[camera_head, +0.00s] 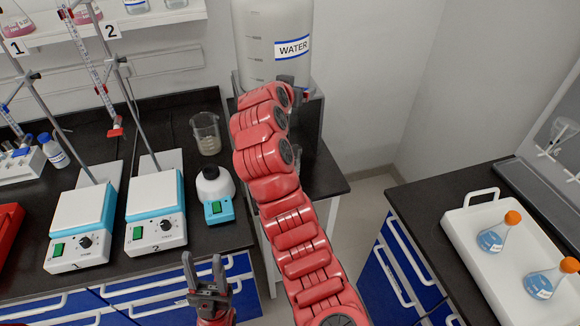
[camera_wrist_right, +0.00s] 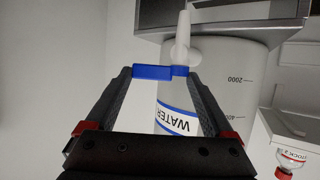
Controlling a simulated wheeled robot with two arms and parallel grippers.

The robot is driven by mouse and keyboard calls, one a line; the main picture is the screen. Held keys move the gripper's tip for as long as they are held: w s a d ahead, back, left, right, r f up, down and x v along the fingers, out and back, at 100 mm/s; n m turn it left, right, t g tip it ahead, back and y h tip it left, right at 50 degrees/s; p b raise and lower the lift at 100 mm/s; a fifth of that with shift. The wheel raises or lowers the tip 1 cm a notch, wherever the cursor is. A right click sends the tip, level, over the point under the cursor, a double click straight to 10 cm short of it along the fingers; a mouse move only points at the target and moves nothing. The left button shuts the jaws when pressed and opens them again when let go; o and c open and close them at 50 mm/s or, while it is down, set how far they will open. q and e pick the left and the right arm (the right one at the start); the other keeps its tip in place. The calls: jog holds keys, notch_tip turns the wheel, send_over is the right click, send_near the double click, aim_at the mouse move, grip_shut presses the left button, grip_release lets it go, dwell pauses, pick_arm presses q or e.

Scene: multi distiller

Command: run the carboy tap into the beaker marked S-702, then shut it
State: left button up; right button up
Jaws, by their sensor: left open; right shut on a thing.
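The white carboy (camera_head: 272,38) with a WATER label stands on a stand at the top middle of the head view. In the right wrist view the carboy (camera_wrist_right: 225,85) appears upside down, with its white tap (camera_wrist_right: 183,40) and blue tap handle (camera_wrist_right: 153,72). My right gripper (camera_wrist_right: 160,75) is shut on the blue handle; my right arm mostly hides it in the head view. A glass beaker (camera_head: 206,134) stands on the black bench left of my right arm; no mark is readable on it. My left gripper (camera_head: 206,272) is open and empty before the bench front. No stream shows.
A small white and blue device (camera_head: 214,196) stands before the beaker. Two hotplates (camera_head: 156,212) (camera_head: 82,228) with stands are to its left. A white tray (camera_head: 468,222) with two orange-capped flasks (camera_head: 491,237) (camera_head: 545,282) lies on the right bench. Floor shows between the benches.

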jog(key=shift+s+a+m+g+h+b, duration=0.2)
jog(key=shift+m+g+h+b, duration=0.25)
jog(key=shift+m+h+b, duration=0.45)
jog(key=shift+s+a+m+g+h+b, duration=0.15)
jog(key=shift+m+g+h+b, duration=0.3)
jog(key=shift+m+h+b, duration=0.4)
jog(key=shift+w, duration=0.1)
dwell(6.2)
